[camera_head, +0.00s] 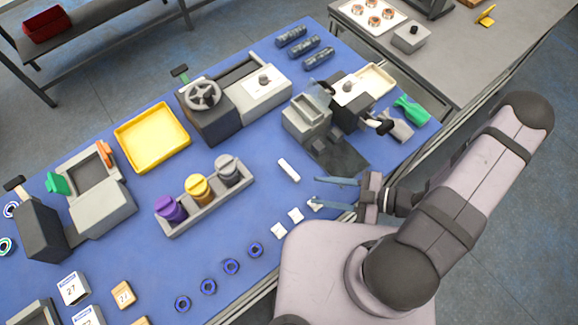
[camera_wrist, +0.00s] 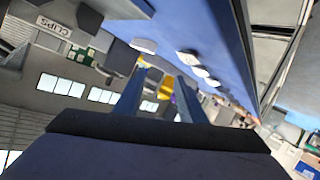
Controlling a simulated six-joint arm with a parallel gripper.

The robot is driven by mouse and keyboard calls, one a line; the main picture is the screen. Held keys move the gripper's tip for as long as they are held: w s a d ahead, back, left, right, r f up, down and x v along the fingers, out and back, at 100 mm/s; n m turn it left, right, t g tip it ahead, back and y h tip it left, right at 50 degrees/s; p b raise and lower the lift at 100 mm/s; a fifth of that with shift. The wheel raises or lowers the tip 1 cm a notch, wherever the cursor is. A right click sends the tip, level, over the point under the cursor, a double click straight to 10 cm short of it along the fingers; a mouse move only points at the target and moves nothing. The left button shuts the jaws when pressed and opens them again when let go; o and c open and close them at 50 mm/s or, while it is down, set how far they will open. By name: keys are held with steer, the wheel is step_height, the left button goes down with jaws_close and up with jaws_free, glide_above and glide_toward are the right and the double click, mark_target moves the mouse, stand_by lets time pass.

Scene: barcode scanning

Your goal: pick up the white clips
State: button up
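Three small white pieces that look like the white clips lie in a slanting row near the front edge of the blue table: one on the left (camera_head: 279,231), one in the middle (camera_head: 296,215) and one on the right (camera_head: 315,205). My gripper (camera_head: 316,192) is open and empty, its blue fingers pointing left. One finger overlaps the right clip in the head view; I cannot tell the height between them. In the wrist view the gripper (camera_wrist: 162,72) is open, with white pieces (camera_wrist: 188,57) on the blue surface beyond the fingertips.
A white bar (camera_head: 288,170) lies just behind the fingers. Several blue rings (camera_head: 231,266) lie left of the clips. A grey holder (camera_head: 207,205) with purple, yellow and grey knobs stands further left. A dark plate (camera_head: 338,157) and grey device (camera_head: 307,118) are behind the gripper.

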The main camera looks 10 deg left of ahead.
mark_target(292, 173)
steer(key=a+m+t, duration=0.1)
steer(key=m+t, duration=0.1)
steer(key=a+m+t, duration=0.1)
steer(key=m, duration=0.1)
steer(key=shift+a+f+m+t, duration=0.1)
steer(key=shift+a+m+t, duration=0.2)
steer(key=shift+a+t, duration=0.1)
steer(key=shift+w+a+f+m+t, duration=0.1)
steer(key=shift+a+f+m+t, duration=0.05)
steer(key=shift+m+t, duration=0.35)
steer(key=shift+w+a+f+m+t, duration=0.1)
steer(key=shift+m+t, duration=0.3)
steer(key=shift+m, duration=0.2)
steer(key=f+m+t+h, duration=0.1)
steer(key=m+h, duration=0.1)
steer(key=shift+f+m+t+p, duration=0.15)
steer(key=shift+m+t+p, duration=0.15)
steer(key=shift+m+t, duration=0.1)
steer(key=shift+s+f+m+t+h, duration=0.1)
steer(key=shift+f+m+t+h, duration=0.35)
steer(key=shift+m+h, duration=0.2)
steer(key=shift+f, duration=0.1)
steer(key=shift+x, duration=1.05)
steer(key=shift+a+b, duration=0.15)
steer(key=shift+b, duration=0.15)
steer(key=shift+b+x, duration=0.65)
steer(key=shift+x, duration=1.85)
